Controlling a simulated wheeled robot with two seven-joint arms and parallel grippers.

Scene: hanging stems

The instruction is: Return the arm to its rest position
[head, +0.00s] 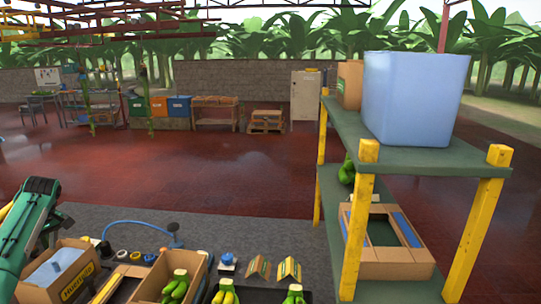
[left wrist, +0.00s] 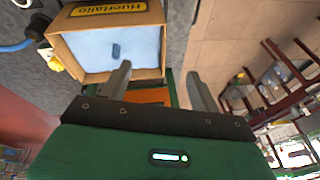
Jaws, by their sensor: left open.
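My left arm (head: 28,225), green and black, comes in at the left edge of the head view, beside a cardboard box with a blue lining (head: 62,272). In the left wrist view my left gripper (left wrist: 158,76) has its two grey fingers spread wide, with nothing between them. The same kind of lined box, with a yellow label (left wrist: 108,8), lies beyond the fingers. A small dark object (left wrist: 116,50) rests on its blue lining. My right gripper is in neither view.
A green shelf with yellow posts (head: 362,225) stands at right, carrying a blue bin (head: 412,98). The red floor (head: 225,180) is open between.

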